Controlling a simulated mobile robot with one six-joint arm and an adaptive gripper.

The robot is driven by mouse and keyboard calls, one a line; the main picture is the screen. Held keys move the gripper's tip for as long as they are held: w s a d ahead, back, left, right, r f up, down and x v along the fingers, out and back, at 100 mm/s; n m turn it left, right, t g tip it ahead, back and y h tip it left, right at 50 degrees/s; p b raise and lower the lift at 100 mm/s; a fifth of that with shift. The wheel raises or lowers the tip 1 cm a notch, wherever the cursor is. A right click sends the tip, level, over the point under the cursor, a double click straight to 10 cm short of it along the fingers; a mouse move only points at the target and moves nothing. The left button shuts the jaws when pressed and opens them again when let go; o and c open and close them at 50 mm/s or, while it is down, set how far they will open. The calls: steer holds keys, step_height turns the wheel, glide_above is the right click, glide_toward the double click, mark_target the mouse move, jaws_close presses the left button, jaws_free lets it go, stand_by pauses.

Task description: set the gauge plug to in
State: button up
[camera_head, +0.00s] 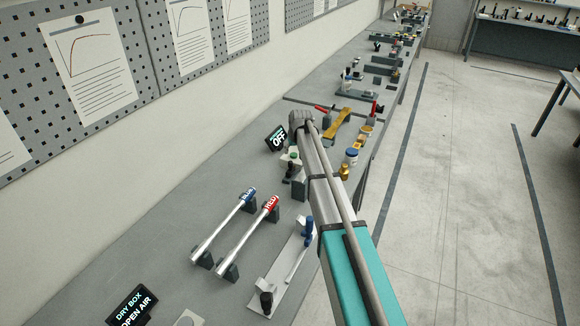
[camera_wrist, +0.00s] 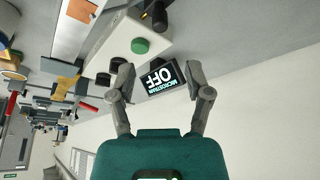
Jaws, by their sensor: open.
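A white box (camera_wrist: 125,35) with a green button (camera_wrist: 140,46) shows in the wrist view, upper middle. Dark round parts (camera_wrist: 103,79) sit along its near left edge, and a black part (camera_wrist: 157,14) stands at its upper right. I cannot tell which of these is the gauge plug. A small black display (camera_wrist: 160,79) beside the box reads "MICROSTRAIN OFF"; "OFF" also shows in the head view (camera_head: 276,138). My gripper (camera_wrist: 158,74) is open and empty, its fingers spread in front of the display. In the head view my arm hides part of the box (camera_head: 291,157).
Two bars, labelled blue (camera_head: 222,226) and red (camera_head: 250,234), rest on dark stands left of my arm. A pale plate with a blue-handled tool (camera_head: 308,232) lies near my arm. A yellow specimen (camera_head: 338,124) and small jars (camera_head: 351,157) are beyond. The wall is left.

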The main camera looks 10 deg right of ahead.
mark_target(290, 162)
steer(key=shift+b+x, duration=4.3)
steer(key=shift+x, duration=0.7)
jaws_close()
